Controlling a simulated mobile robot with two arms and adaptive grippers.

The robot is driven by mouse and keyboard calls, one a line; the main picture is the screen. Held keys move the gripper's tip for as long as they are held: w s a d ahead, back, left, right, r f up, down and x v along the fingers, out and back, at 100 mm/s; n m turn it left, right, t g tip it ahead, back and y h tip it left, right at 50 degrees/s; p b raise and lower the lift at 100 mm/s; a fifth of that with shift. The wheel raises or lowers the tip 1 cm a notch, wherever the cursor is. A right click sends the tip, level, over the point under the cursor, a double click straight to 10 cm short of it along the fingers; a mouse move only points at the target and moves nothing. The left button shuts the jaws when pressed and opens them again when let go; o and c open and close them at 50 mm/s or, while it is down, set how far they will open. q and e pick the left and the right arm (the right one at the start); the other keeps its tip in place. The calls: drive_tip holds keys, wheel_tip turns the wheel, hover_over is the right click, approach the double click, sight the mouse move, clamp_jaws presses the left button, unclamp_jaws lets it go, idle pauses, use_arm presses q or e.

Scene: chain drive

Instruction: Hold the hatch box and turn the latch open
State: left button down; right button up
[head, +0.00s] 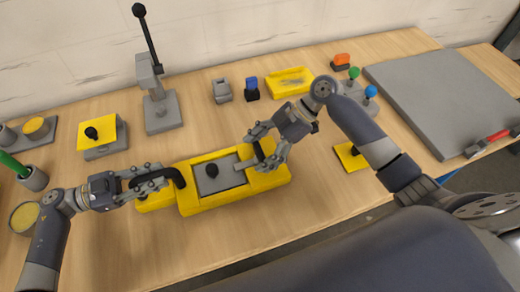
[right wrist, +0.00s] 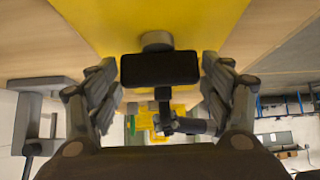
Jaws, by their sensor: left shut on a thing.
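The yellow hatch box (head: 230,205) stands on the wooden table with a grey hatch panel (head: 222,182) and a black knob (head: 212,171) on top. My left gripper (head: 165,179) is shut on the black handle (head: 178,175) at the box's left end. My right gripper (head: 264,155) is at the box's right end, over the black latch (head: 258,151). In the right wrist view the dark latch bar (right wrist: 160,68) lies between the two fingers (right wrist: 160,75), with small gaps on both sides. The fingers partly hide the latch in the head view.
A grey lever stand (head: 162,110) and a yellow-topped block (head: 98,135) stand behind on the left. A yellow tray (head: 291,83) lies at the back. A yellow plate (head: 350,157) is right of the box. A large grey panel (head: 445,95) fills the right side. The table's front is clear.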

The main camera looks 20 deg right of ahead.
drive_tip(key=c, duration=0.9)
drive_tip(key=m+t, duration=0.3)
drive_tip(key=m, duration=0.1)
drive_tip(key=shift+s+f+m+t+h, duration=0.1)
drive_tip(key=shift+m+t+h, duration=0.2)
drive_tip(key=shift+m+h, duration=0.1)
drive_tip(key=m+t+h, duration=0.2)
drive_tip(key=m, duration=0.2)
drive_tip(key=shift+t, duration=0.4)
drive_tip(key=m+t+h, duration=0.1)
drive_tip(key=m, duration=0.2)
drive_tip(key=m+t+h, duration=0.1)
drive_tip(key=m+h, duration=0.1)
drive_tip(key=shift+a+m, duration=0.2)
drive_tip(key=shift+m, duration=0.2)
use_arm(q)
drive_tip(key=shift+r, duration=0.1)
use_arm(e)
drive_tip(key=shift+d+m+t+h, duration=0.1)
drive_tip(key=shift+m+t+h, duration=0.2)
drive_tip(key=shift+m+h, duration=1.25)
drive_tip(key=shift+d+m, duration=0.1)
drive_tip(key=shift+m, duration=0.15)
